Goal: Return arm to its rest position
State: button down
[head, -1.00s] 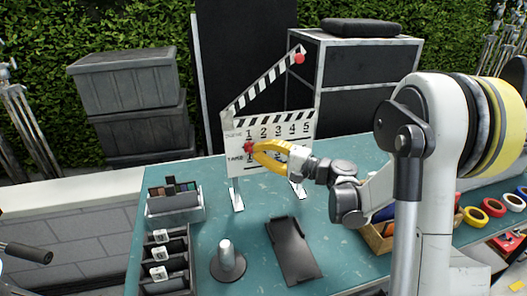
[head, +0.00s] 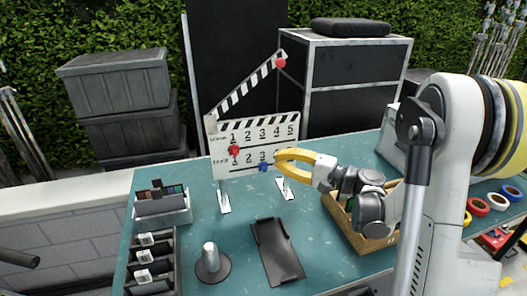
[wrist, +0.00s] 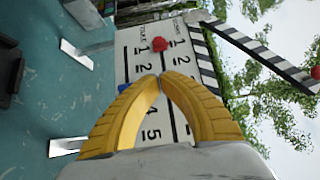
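My gripper (head: 277,155) has two yellow fingers and is just in front of the right part of the white clapperboard (head: 285,130), beside the blue magnet (head: 263,167). In the wrist view my gripper (wrist: 161,77) has its fingertips together with nothing visible between them. The clapperboard stands upright on metal feet with its striped stick raised. A red magnet (head: 234,150) is on its left part. Another red piece (head: 280,63) is at the stick's end. In the wrist view the fingers partly cover the board, and the blue magnet (wrist: 123,87) shows only partly.
The teal table (head: 335,265) holds a wooden box (head: 370,245) under my arm, a black tray (head: 278,255), a round-based metal post (head: 211,262), a palette box (head: 162,205) and a black divided holder (head: 150,275). Tape rolls (head: 497,201) lie at right. Black cases (head: 345,75) stand behind.

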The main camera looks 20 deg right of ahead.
jog(key=s+a+n+g+h, duration=0.4)
jog(key=s+a+g+h, duration=0.15)
jog(key=s+a, duration=0.5)
jog(key=s+d+f+n+h, duration=0.1)
jog(key=s+d+n+h, duration=0.1)
jog(key=s, duration=0.5)
jog(key=s+d+n+h, duration=0.3)
jog(key=s+d+h, duration=0.1)
jog(key=s, duration=0.4)
jog(key=shift+s+f+h, duration=0.15)
jog(key=shift+f+h, duration=0.25)
jog(key=shift+h, duration=0.25)
